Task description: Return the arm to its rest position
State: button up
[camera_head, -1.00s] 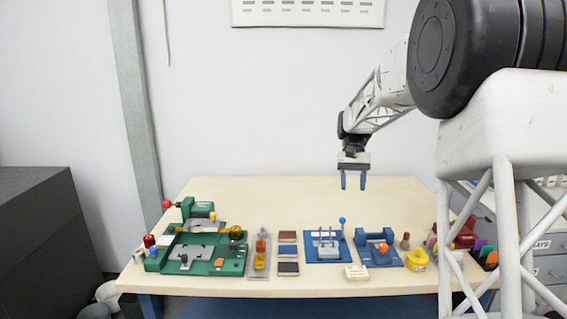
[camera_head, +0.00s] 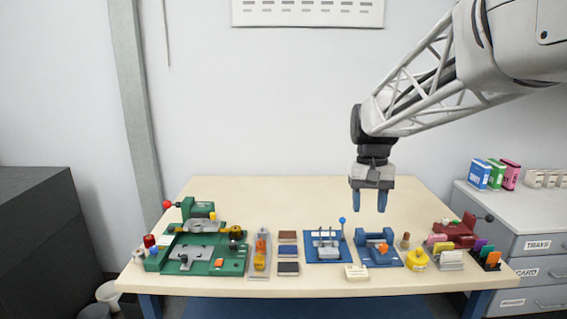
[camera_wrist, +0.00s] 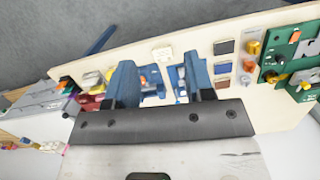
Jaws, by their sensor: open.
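My gripper (camera_head: 369,200) hangs above the right half of the workbench (camera_head: 300,196), its two blue fingers pointing down. The fingers are apart and nothing is between them. It is above and behind the blue fixture with an orange part (camera_head: 381,250), clear of the table things. In the wrist view my gripper (camera_wrist: 158,82) also shows open, with the bench and its fixtures beyond the fingers. The fingers hide part of the blue fixtures there.
A green fixture (camera_head: 200,252) stands at the left of the bench. Coloured blocks (camera_head: 288,252), a blue pin stand (camera_head: 326,246) and a yellow round item (camera_head: 417,260) line the front. A drawer cabinet (camera_head: 530,245) stands at the right. The bench's back is clear.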

jog(key=s+f+t, duration=0.2)
jog(key=s+f, duration=0.2)
jog(key=s, duration=1)
jog(key=s+a+f+n+t, duration=0.1)
jog(key=s+f, duration=0.3)
jog(key=s, duration=1)
jog(key=shift+t, duration=0.7)
